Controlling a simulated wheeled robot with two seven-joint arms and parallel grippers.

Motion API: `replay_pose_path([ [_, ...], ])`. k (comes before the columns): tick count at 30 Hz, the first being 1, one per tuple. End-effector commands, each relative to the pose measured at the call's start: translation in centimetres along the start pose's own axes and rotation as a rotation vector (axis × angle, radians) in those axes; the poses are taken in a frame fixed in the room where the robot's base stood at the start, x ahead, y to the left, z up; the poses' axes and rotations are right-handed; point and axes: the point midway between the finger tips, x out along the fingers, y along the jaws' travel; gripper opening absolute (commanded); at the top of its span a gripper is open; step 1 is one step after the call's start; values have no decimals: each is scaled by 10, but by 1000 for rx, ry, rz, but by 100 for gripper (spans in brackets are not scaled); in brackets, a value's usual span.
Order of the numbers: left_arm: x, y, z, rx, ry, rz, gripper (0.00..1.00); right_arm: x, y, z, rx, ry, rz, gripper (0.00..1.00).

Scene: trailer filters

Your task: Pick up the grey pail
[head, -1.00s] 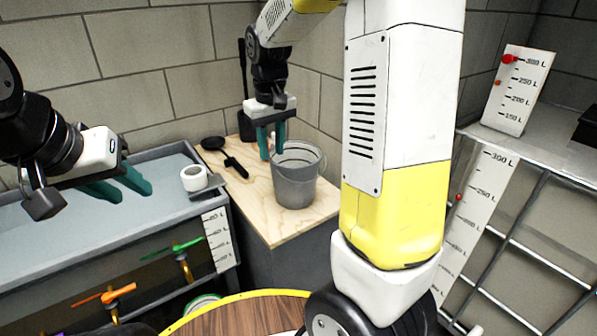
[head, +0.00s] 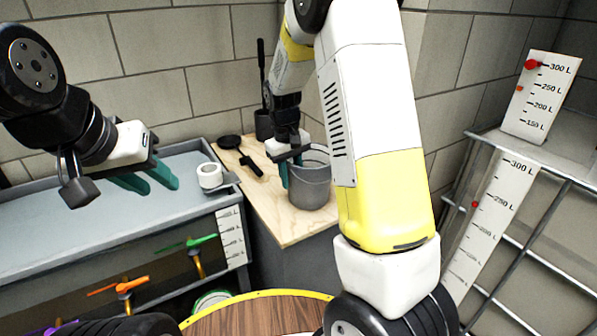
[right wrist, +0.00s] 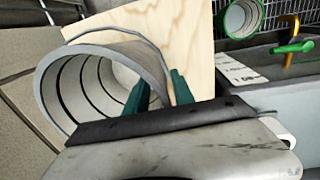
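The grey pail (head: 312,190) stands upright on the wooden board (head: 290,229) in the head view, with part of its right side close behind my right arm. My right gripper (head: 290,166) is down at the pail's left rim, with its green fingers apart. In the right wrist view the pail (right wrist: 75,88) shows its open mouth. One finger of the right gripper (right wrist: 160,90) lies over the inside of the pail and the other outside it, with the wall between them. My left gripper (head: 148,182) is open and empty above the grey sink counter.
A white tape roll (head: 209,176) sits on the grey counter (head: 110,212) edge. A black pan or brush (head: 229,142) and a dark handled tool (head: 251,165) lie on the board left of the pail. A wire-caged tank (head: 520,230) stands at the right.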

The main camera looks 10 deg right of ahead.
Motion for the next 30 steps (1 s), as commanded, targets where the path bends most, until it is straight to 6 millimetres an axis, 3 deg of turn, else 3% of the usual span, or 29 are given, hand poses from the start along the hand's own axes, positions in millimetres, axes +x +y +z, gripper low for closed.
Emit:
replay_pose_path([
  [5, 0, 0, 0, 0, 0, 0, 37, 0, 0, 0, 1, 0, 0, 30],
  [10, 0, 0, 0, 0, 0, 0, 37, 0, 0, 0, 0, 0, 0, 0],
  [30, 0, 0, 0, 0, 0, 0, 37, 0, 0, 0, 0, 1, 0, 0],
])
